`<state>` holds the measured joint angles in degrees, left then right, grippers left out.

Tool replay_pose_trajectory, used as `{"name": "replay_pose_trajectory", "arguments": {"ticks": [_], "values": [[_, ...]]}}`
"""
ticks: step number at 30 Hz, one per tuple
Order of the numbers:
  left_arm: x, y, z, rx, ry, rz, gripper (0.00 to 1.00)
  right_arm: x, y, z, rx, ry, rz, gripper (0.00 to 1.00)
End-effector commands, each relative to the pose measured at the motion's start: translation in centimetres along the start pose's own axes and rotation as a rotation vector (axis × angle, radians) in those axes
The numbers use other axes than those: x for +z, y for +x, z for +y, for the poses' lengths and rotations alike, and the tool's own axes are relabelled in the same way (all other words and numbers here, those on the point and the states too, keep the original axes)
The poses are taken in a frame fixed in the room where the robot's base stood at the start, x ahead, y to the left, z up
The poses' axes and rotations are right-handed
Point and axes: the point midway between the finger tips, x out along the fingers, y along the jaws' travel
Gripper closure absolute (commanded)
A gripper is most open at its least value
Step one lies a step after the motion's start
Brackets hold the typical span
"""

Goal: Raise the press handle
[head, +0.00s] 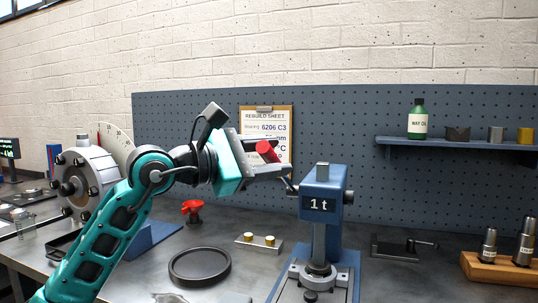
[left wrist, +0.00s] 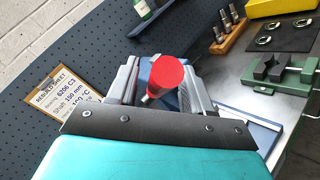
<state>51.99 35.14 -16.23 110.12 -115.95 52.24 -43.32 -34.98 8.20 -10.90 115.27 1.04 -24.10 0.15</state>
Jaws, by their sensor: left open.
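The blue arbor press (head: 321,205), marked "1t", stands on the bench right of centre in the head view. Its handle ends in a red grip (head: 267,152), at the press's upper left, and a thin rod runs from there toward the press head. My left gripper (head: 283,166) is open around the red grip. In the left wrist view the red grip (left wrist: 167,74) shows between the two fingers, closer to the right one; whether it touches is unclear. The press is mostly hidden there behind the grip and fingers. My right gripper is not in view.
A clipboard sheet (head: 280,118) hangs on the pegboard behind my gripper. A shelf (head: 450,144) with a green oil bottle (head: 418,120) is at the right. A black ring tray (head: 200,266) and a plate with brass pieces (head: 259,246) lie left of the press.

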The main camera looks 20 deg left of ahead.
Motion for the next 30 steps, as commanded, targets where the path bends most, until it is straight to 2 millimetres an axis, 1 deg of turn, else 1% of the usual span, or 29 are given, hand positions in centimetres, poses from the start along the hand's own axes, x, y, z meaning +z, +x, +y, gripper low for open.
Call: {"name": "replay_pose_trajectory", "arguments": {"ticks": [6, 21, 22, 30], "values": [[-0.01, 0.00, 0.00, 0.000, 0.000, 0.000, 0.51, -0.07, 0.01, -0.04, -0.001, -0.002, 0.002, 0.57], [-0.02, -0.03, 0.00, 0.000, 0.000, 0.001, 0.99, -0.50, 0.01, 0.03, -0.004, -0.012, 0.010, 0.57], [-0.02, -0.03, 0.00, 0.000, 0.000, 0.001, 1.00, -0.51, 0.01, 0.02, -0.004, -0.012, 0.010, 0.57], [-0.03, -0.04, 0.00, 0.000, 0.000, 0.001, 1.00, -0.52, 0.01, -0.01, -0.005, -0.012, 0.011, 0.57]]}}
